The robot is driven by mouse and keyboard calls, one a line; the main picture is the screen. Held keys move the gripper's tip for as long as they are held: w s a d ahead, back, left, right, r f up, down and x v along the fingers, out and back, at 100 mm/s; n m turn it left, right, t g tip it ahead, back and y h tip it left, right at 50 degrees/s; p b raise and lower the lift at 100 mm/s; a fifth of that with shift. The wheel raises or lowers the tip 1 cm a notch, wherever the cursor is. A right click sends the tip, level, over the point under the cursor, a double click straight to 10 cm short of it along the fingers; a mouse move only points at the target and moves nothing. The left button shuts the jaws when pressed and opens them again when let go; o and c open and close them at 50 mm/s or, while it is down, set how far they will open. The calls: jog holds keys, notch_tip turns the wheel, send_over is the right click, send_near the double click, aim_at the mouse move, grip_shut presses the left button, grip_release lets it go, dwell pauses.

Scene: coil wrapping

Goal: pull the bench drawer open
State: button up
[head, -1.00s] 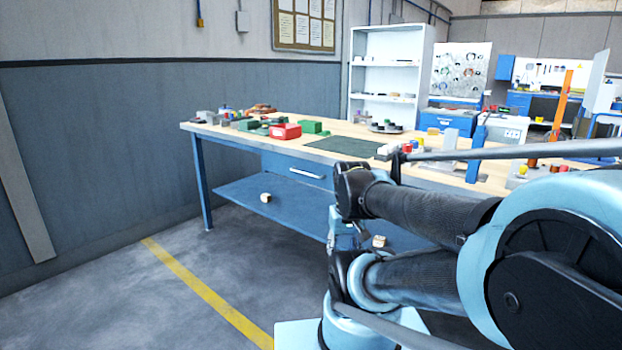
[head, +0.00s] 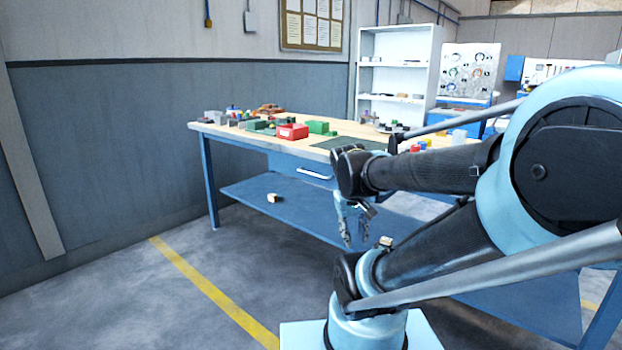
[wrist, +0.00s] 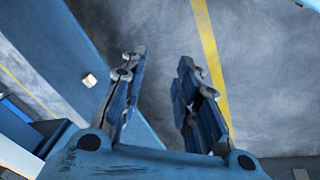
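The blue bench drawer (head: 290,164) sits under the wooden bench top and looks shut, its front flush with the bench. Its light handle (head: 313,173) is a horizontal bar on the front, left of my arm. My gripper (head: 355,238) hangs below and to the right of the handle, apart from it, partly behind my arm. In the wrist view my gripper (wrist: 158,75) points down toward the floor with its two fingers apart and nothing between them. The handle cannot be made out in the wrist view.
The bench top (head: 225,128) carries a red box (head: 292,131), green blocks and other small parts. The floor in front, with a yellow line (head: 205,285), is clear. A white shelf unit (head: 360,70) stands behind.

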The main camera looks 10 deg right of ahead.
jog(key=w+a+r+n+t+h, duration=0.1)
jog(key=w+r+n+h, duration=0.15)
jog(key=w, duration=0.95)
jog(key=w+a+r+n+t+h, duration=0.1)
jog(key=w+r+t+h, duration=0.2)
jog(key=w, duration=0.9)
jog(key=n+t+h, duration=0.4)
send_near(312, 174)
jog(key=x, duration=0.9)
jog(key=shift+w+f, duration=0.1)
jog(key=shift+w, duration=0.05)
grip_shut()
